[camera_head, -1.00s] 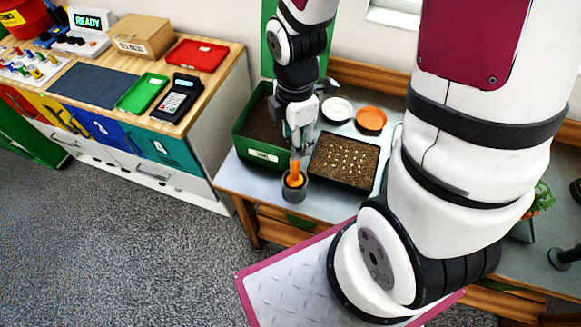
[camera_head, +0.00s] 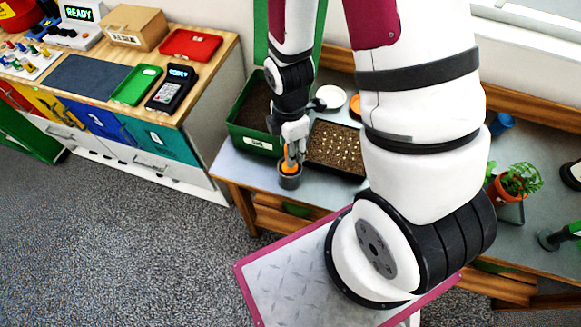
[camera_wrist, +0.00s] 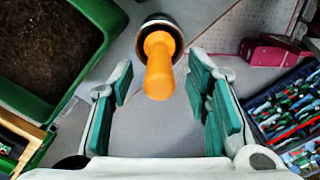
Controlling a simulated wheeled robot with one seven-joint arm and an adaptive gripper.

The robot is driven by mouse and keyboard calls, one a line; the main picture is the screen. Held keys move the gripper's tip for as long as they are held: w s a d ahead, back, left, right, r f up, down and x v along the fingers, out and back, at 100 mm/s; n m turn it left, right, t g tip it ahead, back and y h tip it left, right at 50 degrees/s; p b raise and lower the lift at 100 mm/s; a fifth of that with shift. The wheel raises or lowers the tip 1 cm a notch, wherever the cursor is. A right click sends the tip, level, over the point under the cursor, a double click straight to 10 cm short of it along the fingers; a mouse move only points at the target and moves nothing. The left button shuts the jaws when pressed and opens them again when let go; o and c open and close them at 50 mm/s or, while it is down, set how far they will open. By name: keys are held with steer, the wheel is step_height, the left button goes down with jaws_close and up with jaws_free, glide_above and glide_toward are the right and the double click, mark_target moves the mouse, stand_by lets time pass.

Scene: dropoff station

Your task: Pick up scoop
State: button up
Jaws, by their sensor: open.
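The scoop shows as an orange handle (camera_wrist: 158,70) standing up out of a dark grey cup (camera_wrist: 152,22). In the head view the handle (camera_head: 289,164) is mostly covered by my gripper, and the cup (camera_head: 289,180) stands near the front edge of the grey table. The scoop's lower end is hidden inside the cup. My gripper (camera_head: 292,148) is over the cup; in the wrist view its green-padded fingers (camera_wrist: 160,88) are open, one on each side of the handle, with clear gaps on both sides.
A green planter (camera_head: 238,136) of dark soil stands close left of the cup. A potted plant (camera_head: 515,182) stands farther right.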

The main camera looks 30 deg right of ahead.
steer(key=shift+f, duration=0.1)
jaws_close()
steer(key=shift+r, duration=0.2)
